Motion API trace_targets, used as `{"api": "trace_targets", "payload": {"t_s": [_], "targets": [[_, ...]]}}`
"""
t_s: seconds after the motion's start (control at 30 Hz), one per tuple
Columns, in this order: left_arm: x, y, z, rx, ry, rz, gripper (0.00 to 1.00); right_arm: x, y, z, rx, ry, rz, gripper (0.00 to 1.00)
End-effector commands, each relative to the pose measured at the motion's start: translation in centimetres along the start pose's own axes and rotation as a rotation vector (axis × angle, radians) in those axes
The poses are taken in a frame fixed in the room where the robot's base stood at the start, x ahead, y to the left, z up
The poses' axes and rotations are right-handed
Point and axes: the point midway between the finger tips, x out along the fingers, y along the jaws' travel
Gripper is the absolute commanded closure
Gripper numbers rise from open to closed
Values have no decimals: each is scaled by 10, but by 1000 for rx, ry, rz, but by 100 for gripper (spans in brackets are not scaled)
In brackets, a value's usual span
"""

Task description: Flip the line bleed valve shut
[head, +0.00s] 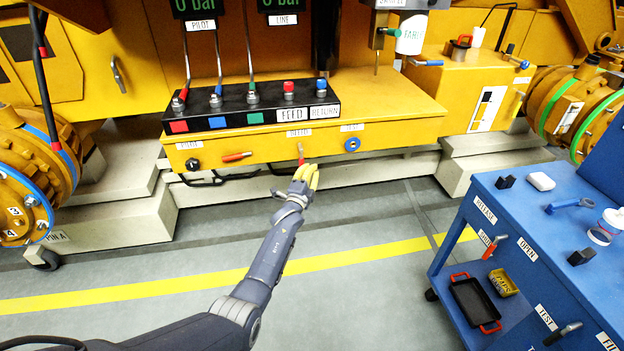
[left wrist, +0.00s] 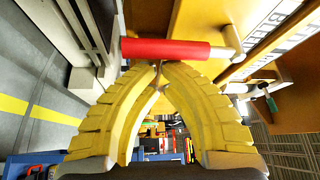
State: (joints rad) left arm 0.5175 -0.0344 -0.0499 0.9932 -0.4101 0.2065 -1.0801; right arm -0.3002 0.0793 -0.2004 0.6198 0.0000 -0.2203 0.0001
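The valve panel (head: 400,130) is a yellow front with small labels. A red lever (head: 300,153) stands out under the middle label (head: 299,133), whose word is too small to read surely. The lever is seen nearly end-on or upright in the head view. My left gripper (head: 308,171) is just below it. In the left wrist view, a red handle (left wrist: 165,49) lies across the picture just beyond the fingertips (left wrist: 160,66). The yellow fingers meet at their tips with nothing visible between them. Contact with the handle cannot be told. My right gripper is not in view.
Another red lever (head: 237,156) lies sideways near the PILOT label, and a blue knob (head: 352,145) sits under TEST. A black block with hose fittings (head: 250,115) is above. A blue cart (head: 530,240) stands at right. The floor between is clear.

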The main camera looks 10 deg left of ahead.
Motion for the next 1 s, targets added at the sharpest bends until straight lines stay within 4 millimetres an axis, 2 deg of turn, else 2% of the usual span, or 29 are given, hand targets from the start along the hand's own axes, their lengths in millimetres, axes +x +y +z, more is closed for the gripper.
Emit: {"api": "trace_targets", "payload": {"t_s": [0.27,1.0], "targets": [[8,4,-23,-3,-13,-4,100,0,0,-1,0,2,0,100],[-78,-4,-24,2,-12,-4,100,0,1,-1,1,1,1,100]]}}
